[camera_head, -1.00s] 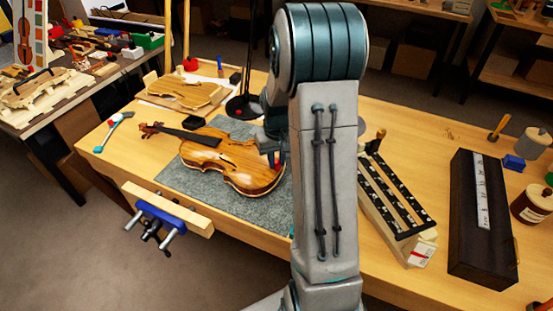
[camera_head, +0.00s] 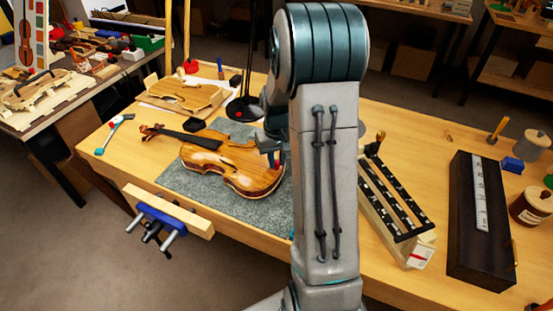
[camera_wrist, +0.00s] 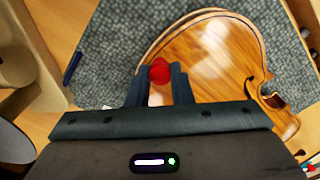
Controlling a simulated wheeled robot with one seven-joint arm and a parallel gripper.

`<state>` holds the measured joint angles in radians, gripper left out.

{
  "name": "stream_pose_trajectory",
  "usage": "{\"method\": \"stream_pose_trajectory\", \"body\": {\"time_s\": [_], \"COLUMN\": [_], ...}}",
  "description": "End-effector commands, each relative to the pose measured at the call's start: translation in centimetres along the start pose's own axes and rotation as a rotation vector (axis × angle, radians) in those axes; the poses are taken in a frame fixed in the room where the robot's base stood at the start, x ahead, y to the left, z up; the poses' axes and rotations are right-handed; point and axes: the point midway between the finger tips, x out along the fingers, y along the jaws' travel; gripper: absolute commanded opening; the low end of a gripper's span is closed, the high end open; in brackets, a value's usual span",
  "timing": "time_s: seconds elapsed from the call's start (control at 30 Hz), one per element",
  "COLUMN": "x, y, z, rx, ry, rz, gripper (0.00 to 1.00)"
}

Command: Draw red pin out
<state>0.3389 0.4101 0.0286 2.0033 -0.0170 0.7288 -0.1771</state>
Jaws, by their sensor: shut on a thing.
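The red pin (camera_wrist: 158,72) shows its round red head between my fingertips in the wrist view. My gripper (camera_wrist: 161,73) is shut on it, at the rounded lower end of the violin (camera_wrist: 215,55). In the head view the violin (camera_head: 222,163) lies flat on a grey mat, its neck towards the left. My gripper (camera_head: 273,156) is just above its right end, partly hidden by my arm. The lower part of the pin is hidden, and I cannot tell whether it still touches the violin.
The grey mat (camera_head: 190,187) lies on the wooden bench. A blue vise (camera_head: 160,213) is on the front edge. A violin plate (camera_head: 183,93) and a dark lamp stand (camera_head: 243,106) are behind. A slotted rack (camera_head: 395,205) and a dark case (camera_head: 482,220) stand at right.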

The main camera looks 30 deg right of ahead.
Motion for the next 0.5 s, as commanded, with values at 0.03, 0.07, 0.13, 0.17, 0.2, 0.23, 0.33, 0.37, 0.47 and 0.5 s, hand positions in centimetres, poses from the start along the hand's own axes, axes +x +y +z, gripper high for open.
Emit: {"method": "stream_pose_trajectory", "body": {"time_s": [0.03, 0.07, 0.13, 0.17, 0.2, 0.23, 0.33, 0.37, 0.47, 0.5], "x": [-0.07, -0.08, -0.07, -0.06, -0.06, -0.06, -0.08, -0.11, -0.33, -0.47], "y": [0.0, 0.0, 0.0, 0.0, 0.0, 0.0, 0.0, 0.01, 0.01, 0.01], "z": [-0.01, -0.01, -0.01, -0.01, -0.01, -0.01, -0.01, -0.01, -0.01, -0.01], "rx": [0.0, 0.0, 0.0, 0.0, 0.0, 0.0, 0.0, 0.0, 0.0, 0.0], "ry": [0.0, 0.0, 0.0, 0.0, 0.0, 0.0, 0.0, 0.0, 0.001, 0.001], "rz": [0.0, 0.0, 0.0, 0.0, 0.0, 0.0, 0.0, 0.0, 0.0, 0.0], "gripper": [0.0, 0.0, 0.0, 0.0, 0.0, 0.0, 0.0, 0.0, 0.0, 0.0]}}
